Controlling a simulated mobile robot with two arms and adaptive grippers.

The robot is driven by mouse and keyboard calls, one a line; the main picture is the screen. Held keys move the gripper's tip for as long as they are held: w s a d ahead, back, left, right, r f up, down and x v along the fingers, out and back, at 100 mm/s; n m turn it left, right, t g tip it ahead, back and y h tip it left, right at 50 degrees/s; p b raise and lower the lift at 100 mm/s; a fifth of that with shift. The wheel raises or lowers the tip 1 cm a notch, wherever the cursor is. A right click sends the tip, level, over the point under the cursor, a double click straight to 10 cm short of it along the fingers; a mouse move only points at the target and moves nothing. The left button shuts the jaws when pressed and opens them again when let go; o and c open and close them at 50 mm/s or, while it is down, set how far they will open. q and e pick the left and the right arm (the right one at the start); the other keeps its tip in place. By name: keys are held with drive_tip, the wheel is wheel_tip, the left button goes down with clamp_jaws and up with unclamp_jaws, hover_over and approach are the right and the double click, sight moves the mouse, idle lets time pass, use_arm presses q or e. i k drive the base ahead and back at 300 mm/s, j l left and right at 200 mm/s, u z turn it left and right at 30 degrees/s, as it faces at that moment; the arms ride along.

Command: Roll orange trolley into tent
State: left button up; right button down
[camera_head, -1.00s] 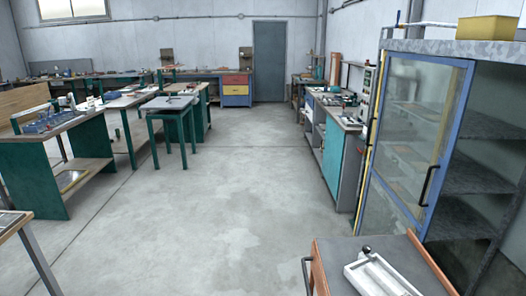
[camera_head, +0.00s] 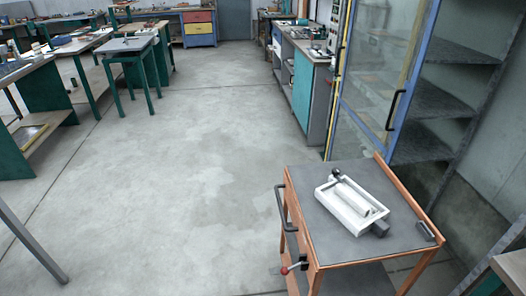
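The orange trolley (camera_head: 318,246) stands at the lower right of the head view, with a grey top and an orange frame. It has a dark handle (camera_head: 283,212) on its left side and a lever with a red knob (camera_head: 285,270) low at the front left. A white tray-like fixture (camera_head: 350,212) lies on its top. The tent may be the blue-framed cabinet (camera_head: 425,85) with a glass door (camera_head: 382,75) standing open behind the trolley; I cannot tell for sure. Neither of my grippers shows in the view.
Green-legged worktables (camera_head: 128,46) stand along the left. A counter with a teal side (camera_head: 303,85) stands left of the glass door. The concrete floor (camera_head: 190,170) in the middle is clear. A table corner (camera_head: 510,268) shows at the lower right.

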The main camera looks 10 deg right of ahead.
sight(336, 262)
drive_tip(key=i+j, duration=0.3)
drive_tip(key=i+j+z, duration=0.1)
drive_tip(key=i+j, duration=0.15)
drive_tip(key=j, duration=0.25)
drive_tip(key=i+j, duration=0.25)
drive_tip(key=j, duration=0.15)
